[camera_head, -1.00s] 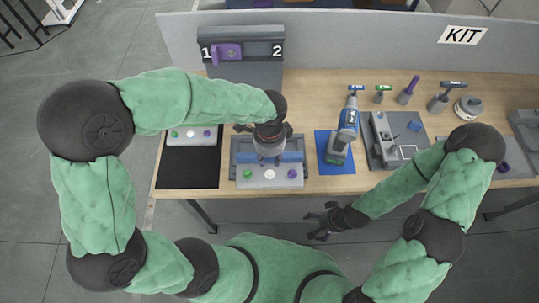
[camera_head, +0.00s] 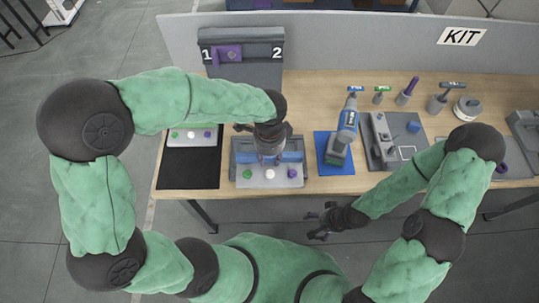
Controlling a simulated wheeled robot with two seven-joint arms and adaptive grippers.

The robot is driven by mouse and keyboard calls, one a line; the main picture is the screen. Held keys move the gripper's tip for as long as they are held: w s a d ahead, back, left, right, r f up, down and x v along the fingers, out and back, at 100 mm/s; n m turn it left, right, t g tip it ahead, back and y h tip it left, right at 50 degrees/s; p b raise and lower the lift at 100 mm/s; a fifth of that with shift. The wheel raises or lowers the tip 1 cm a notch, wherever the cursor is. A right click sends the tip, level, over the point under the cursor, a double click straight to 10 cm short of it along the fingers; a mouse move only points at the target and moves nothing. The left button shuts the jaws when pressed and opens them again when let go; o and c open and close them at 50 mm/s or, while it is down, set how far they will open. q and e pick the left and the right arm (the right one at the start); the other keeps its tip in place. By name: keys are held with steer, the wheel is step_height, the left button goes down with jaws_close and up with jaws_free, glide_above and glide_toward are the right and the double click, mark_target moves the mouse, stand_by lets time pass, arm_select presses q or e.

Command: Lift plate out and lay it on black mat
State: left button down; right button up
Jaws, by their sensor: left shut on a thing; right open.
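My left gripper (camera_head: 270,156) points straight down over a grey fixture (camera_head: 239,184) with a blue band inside. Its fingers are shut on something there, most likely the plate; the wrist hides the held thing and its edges. Green, white and purple round spots show along the fixture's front. The black mat (camera_head: 188,172) lies flat to the left, its near part bare. My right gripper (camera_head: 323,221) is open and empty in front of the table edge.
A grey stand (camera_head: 242,72) marked 1 and 2, with a purple piece, stands behind.

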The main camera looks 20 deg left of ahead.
arm_select(q)
steer(key=shift+r+p, duration=2.35)
steer(key=shift+r, duration=0.6)
steer(key=shift+f, duration=0.1)
